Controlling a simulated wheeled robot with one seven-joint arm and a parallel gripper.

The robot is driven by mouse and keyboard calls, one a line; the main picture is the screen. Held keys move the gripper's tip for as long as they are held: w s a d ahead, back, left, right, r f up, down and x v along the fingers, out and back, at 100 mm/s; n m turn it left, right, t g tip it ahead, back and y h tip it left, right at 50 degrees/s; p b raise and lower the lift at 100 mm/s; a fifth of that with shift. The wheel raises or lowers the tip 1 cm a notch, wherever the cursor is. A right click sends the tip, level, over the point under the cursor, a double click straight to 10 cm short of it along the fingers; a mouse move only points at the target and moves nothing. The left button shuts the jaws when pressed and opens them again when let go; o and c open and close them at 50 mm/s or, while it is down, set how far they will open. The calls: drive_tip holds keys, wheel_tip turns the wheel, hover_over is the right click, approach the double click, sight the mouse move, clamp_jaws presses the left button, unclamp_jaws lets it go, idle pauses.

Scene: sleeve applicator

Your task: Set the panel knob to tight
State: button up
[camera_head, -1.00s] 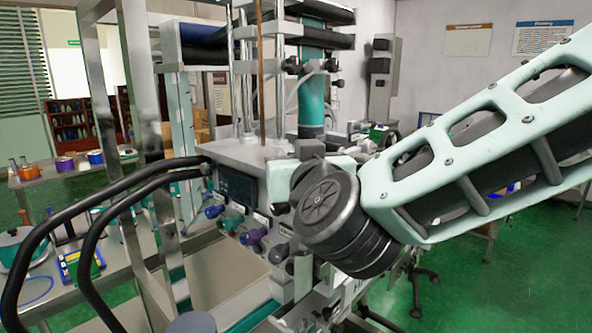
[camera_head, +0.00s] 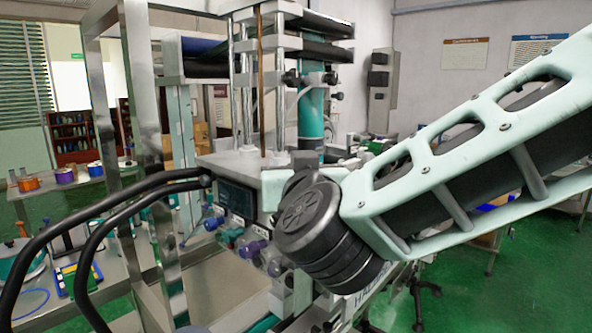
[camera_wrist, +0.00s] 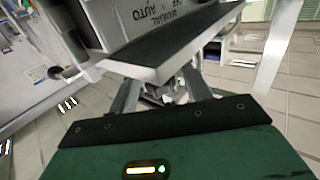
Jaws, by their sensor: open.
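The machine's control panel (camera_head: 236,199) faces left in the head view, with a dark display and several small knobs below it. A blue-grey knob (camera_head: 213,223) and a purple knob (camera_head: 250,249) show there. My arm's large dark joint covers the panel's right part. I cannot tell which knob has the tight setting. My gripper is hidden in the head view. In the wrist view my gripper (camera_wrist: 163,88) is open, its grey fingers reaching under a grey ledge. A panel face (camera_wrist: 150,15) with upside-down MANUAL and AUTO lettering is just beyond. No knob shows clearly between the fingers.
Black curved handles (camera_head: 95,225) and a steel upright frame (camera_head: 140,120) stand left of the panel. A side table (camera_head: 70,185) with coloured rolls is farther left. Green floor (camera_head: 460,285) is open at the lower right.

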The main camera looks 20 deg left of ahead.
drive_tip(key=shift+s, duration=0.1)
drive_tip(key=b+v, duration=0.5)
drive_tip(key=v, duration=1.2)
drive_tip(key=shift+b, duration=0.4)
drive_tip(key=shift+s+d+f, duration=0.1)
drive_tip(key=shift+f, duration=0.05)
drive_tip(key=d+f+n+g+b, duration=0.1)
drive_tip(key=d+f+n+g, duration=0.15)
drive_tip(key=f+g, duration=0.45)
drive_tip(key=d+f+n+g+b, duration=0.1)
drive_tip(key=d+f+g, duration=0.2)
drive_tip(key=f, duration=0.9)
drive_tip(key=s+d+f+g+h, duration=0.3)
drive_tip(key=d+f+h, duration=0.1)
drive_tip(key=d, duration=0.4)
drive_tip(key=s+d+f+m+g+h, duration=0.1)
drive_tip(key=s+d+f+g+h, duration=0.1)
drive_tip(key=d, duration=0.7)
wheel_tip(320, 180, down, 3)
drive_tip(key=shift+s+d+f+g+h, duration=0.15)
drive_tip(key=shift+s+f+g+h, duration=0.2)
drive_tip(key=shift+s+h, duration=0.65)
drive_tip(key=shift+r, duration=0.1)
